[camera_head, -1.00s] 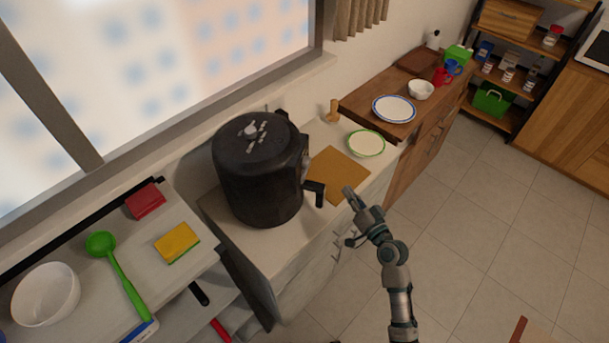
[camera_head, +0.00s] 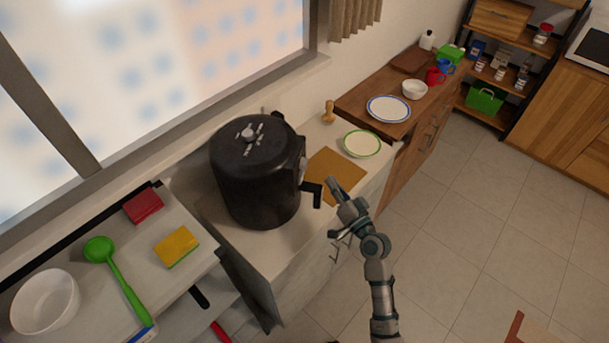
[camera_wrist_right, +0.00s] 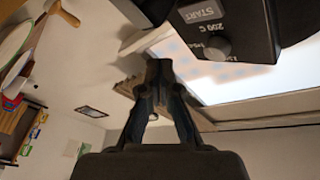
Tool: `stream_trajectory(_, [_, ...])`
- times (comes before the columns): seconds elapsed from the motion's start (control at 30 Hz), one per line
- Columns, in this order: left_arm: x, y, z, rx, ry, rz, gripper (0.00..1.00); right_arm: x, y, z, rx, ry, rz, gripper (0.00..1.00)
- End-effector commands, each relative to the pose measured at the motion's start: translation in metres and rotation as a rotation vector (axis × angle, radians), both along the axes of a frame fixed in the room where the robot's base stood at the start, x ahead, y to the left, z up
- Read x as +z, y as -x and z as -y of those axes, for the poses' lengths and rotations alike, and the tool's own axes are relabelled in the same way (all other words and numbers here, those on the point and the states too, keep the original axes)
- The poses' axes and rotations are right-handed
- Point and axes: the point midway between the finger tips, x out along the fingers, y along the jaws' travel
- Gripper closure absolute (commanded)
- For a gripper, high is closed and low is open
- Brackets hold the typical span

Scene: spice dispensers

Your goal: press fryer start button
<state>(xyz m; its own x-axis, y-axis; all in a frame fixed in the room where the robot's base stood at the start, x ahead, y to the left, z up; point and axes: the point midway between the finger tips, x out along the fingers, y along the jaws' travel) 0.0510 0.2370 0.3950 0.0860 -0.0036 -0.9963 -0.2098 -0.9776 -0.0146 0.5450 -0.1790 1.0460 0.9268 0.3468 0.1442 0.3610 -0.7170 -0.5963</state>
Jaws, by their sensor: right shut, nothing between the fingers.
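The black air fryer (camera_head: 256,180) stands upright on the white counter, its handle (camera_head: 314,192) facing right. In the right wrist view, the fryer's control panel (camera_wrist_right: 240,30) shows at the upper right, with a grey START button (camera_wrist_right: 202,11) and a knob (camera_wrist_right: 216,47) beside it. My right gripper (camera_head: 331,183) is shut and empty, just right of the fryer handle and over the front of the wooden board. In the wrist view its fingertips (camera_wrist_right: 159,68) are together, below and left of the START button, apart from it. My left gripper is not in view.
A wooden board (camera_head: 338,176) and a green-rimmed plate (camera_head: 361,144) lie right of the fryer. A lower counter at left holds a white bowl (camera_head: 45,301), green ladle (camera_head: 112,272), yellow sponge (camera_head: 177,246) and red block (camera_head: 143,206). Open floor (camera_head: 450,240) lies at right.

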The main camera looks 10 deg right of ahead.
Motion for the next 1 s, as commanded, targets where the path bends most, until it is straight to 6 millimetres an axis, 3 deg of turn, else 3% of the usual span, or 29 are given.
stream_trajectory(0.3, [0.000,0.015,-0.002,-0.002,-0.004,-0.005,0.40,0.000,-0.016,-0.033,0.001,-0.004,-0.001,1.00])
stream_trajectory(1.0, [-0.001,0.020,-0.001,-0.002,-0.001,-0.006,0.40,0.000,-0.020,-0.043,0.001,-0.001,0.000,1.00])
